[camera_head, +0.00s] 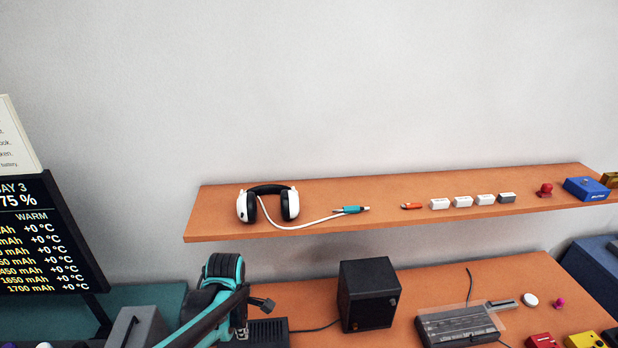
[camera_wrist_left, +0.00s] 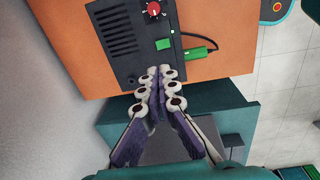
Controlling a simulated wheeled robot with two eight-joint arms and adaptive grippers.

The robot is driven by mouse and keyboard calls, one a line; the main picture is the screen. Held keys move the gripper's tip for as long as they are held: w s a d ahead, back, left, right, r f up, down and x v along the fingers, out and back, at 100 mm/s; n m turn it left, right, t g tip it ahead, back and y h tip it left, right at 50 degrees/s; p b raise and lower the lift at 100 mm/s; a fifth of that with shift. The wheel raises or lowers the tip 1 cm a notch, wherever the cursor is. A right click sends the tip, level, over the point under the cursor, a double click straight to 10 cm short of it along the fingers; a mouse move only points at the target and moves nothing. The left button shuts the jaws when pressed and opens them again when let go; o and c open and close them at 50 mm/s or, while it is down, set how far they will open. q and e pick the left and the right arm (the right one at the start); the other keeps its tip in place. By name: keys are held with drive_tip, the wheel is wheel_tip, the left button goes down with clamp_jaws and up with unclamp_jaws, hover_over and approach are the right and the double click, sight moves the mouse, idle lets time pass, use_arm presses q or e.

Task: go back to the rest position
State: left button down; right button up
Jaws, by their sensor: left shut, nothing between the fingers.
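My left gripper (camera_wrist_left: 160,72) is shut and empty in the left wrist view, its purple-padded fingers together. Its tips are over or near the edge of a black vented box (camera_wrist_left: 138,35); I cannot tell whether they touch. The box has a red knob (camera_wrist_left: 153,8), a green switch (camera_wrist_left: 164,43) and a green plug (camera_wrist_left: 197,53). In the head view my teal and black left arm (camera_head: 222,268) rises at the lower left, near a dark vented box (camera_head: 265,331). The gripper's fingers are hard to make out there. My right gripper is not in view.
An orange shelf (camera_head: 375,198) holds a headset (camera_head: 267,204) and several small blocks. Below it, the orange bench (camera_head: 430,283) holds a black cube (camera_head: 368,294), a grey device (camera_head: 458,325) and small coloured boxes. A dark display (camera_head: 45,240) stands at left.

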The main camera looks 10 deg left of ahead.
use_arm(q)
drive_tip(key=s+d+r+m+t+b, duration=0.2)
drive_tip(key=s+m+t, duration=0.1)
drive_tip(key=m, duration=0.6)
drive_tip(key=s+d+r+m+t+b, duration=0.2)
drive_tip(key=s+m, duration=0.4)
drive_tip(key=m, duration=0.4)
drive_tip(key=shift+d+m+t+b, duration=0.3)
drive_tip(key=shift+d+t+b, duration=0.2)
drive_tip(key=shift+d, duration=0.15)
drive_tip(key=c, duration=1.9)
unclamp_jaws()
drive_tip(key=shift+s+d+m, duration=0.1)
drive_tip(key=shift+m, duration=0.3)
drive_tip(key=shift+c, duration=0.2)
drive_tip(key=o, duration=0.5)
drive_tip(key=shift+r, duration=0.1)
